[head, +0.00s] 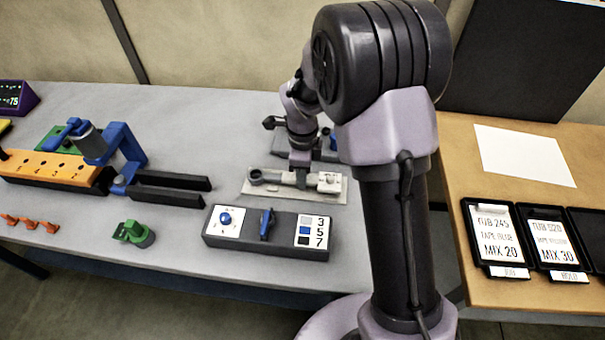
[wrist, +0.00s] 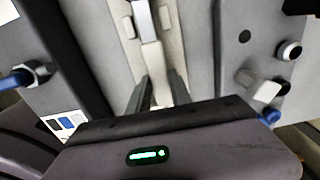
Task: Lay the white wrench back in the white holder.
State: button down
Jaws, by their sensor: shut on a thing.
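The white holder (head: 335,198) is a flat pale plate on the grey bench, with a raised white block at its right end. The white wrench (head: 270,177), looking pale grey here, lies lengthwise along the holder, its rounded end to the left. My gripper (head: 300,182) points down over the middle of the holder and is shut on the wrench handle. In the wrist view the wrench (wrist: 153,58) runs between my dark fingers (wrist: 158,92) and between two small raised blocks of the holder (wrist: 100,35). I cannot tell whether the wrench rests fully on the holder.
A dark box (head: 268,235) with a blue knob and number panel stands in front of the holder. A blue clamp with dark rails (head: 170,190) is to the left. Blue and grey fittings (head: 328,143) stand behind. A wooden table (head: 455,150) is at right.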

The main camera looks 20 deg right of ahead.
jog(key=shift+f+b, duration=0.55)
jog(key=shift+f, duration=0.1)
jog(key=c, duration=1.1)
grip_release()
notch_tip(320, 180, up, 18)
jog(key=p, duration=0.6)
jog(key=shift+f, duration=0.2)
jog(key=s+a+r+n+t+b, duration=0.2)
jog(key=s+r+n, duration=0.5)
jog(key=s+r, duration=0.15)
jog(key=s+n+t, duration=0.1)
jog(key=s+n, duration=0.2)
jog(key=s, duration=0.2)
jog(key=s+a+n+t+y, duration=0.1)
jog(key=s+n, duration=0.3)
jog(key=s, duration=0.1)
jog(key=s+a+f+n+t+y+b, duration=0.1)
jog(key=s+n, duration=0.3)
jog(key=shift+s+t, duration=0.4)
